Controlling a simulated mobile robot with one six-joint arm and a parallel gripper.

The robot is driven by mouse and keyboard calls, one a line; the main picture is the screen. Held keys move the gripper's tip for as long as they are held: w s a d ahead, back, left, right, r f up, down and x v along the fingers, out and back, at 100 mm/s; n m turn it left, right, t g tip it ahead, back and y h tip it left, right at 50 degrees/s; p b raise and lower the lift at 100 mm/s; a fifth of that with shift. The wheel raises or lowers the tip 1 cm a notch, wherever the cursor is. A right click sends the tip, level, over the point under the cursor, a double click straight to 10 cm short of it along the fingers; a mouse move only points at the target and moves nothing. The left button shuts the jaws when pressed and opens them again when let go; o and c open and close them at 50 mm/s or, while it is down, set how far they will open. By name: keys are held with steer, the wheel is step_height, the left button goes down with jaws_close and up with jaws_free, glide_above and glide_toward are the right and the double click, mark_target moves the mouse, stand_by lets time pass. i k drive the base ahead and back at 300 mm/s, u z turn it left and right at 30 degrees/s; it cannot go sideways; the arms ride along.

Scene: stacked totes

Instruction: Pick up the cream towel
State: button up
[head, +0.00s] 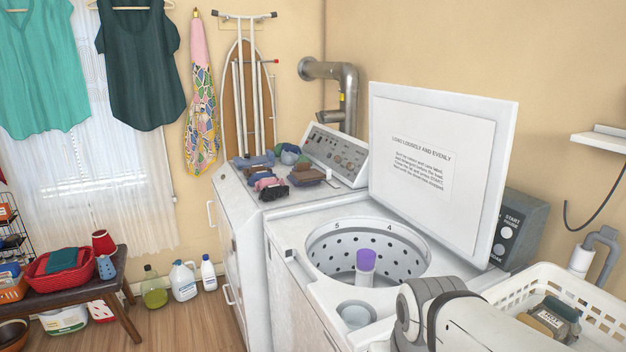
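I cannot make out a cream towel for certain in the head view. Folded cloths in blue, pink, brown and black (268,181) lie in a loose group on top of the white dryer (228,189). A folded brown cloth (307,176) is at the right of this group. The open top-load washer (290,237) stands in front, and its drum holds a purple-topped post (366,261). Only a white and grey part of my arm shows at the bottom right, covering the washer's near corner. My gripper is not in view.
The washer's raised lid (438,157) stands upright behind the drum. A white basket (602,308) with dark labelled items is at the right. A wooden bench (95,288) with a red basket (38,270) is at the left. Bottles (184,281) stand on the floor beside the dryer.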

mark_target(561, 318)
steer(key=z, duration=2.2)
steer(key=k, duration=0.8)
steer(key=u, duration=0.25)
steer(key=i, duration=1)
steer(key=u, duration=0.05)
